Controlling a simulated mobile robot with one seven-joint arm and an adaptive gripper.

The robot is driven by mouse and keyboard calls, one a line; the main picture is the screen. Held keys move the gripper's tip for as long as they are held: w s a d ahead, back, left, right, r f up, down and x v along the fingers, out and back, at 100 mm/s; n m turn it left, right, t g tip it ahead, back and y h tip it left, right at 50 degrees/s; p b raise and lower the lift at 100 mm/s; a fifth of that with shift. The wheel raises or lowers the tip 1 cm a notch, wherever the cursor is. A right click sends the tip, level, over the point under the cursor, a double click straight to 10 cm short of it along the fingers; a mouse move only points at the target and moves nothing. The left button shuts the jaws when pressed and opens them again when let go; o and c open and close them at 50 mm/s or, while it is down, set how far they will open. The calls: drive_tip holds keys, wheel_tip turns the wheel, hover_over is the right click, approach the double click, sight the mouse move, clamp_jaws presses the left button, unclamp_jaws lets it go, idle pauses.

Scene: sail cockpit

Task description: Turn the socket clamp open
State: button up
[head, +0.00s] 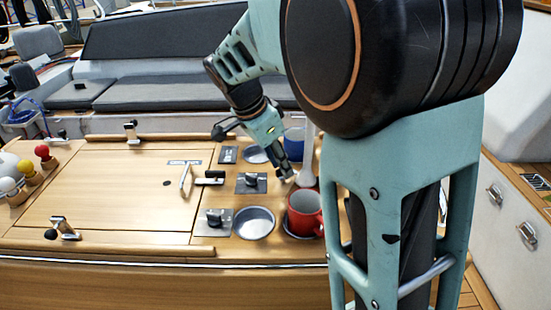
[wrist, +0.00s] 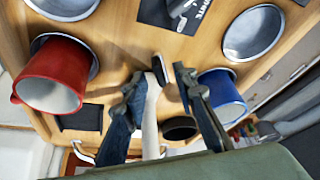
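My gripper (head: 287,176) points down at the right part of the wooden table, beside a white post (head: 308,155). In the wrist view my gripper (wrist: 160,82) is open, its two fingers apart. The white post (wrist: 150,120) shows between them, close to the left finger, with a small dark piece (wrist: 159,70) at its end. I cannot tell whether this piece is the socket clamp, nor whether a finger touches it. A black knob on a dark plate (head: 251,183) sits just left of the gripper.
A red mug (head: 304,214) stands just in front of the gripper and a blue mug (head: 294,144) just behind. Empty round holders (head: 254,223) and another knob plate (head: 213,221) lie nearby. A hatch panel (head: 115,190) fills the table's left part.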

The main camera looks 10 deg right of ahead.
drive_tip(key=shift+x, duration=1.25)
clamp_jaws()
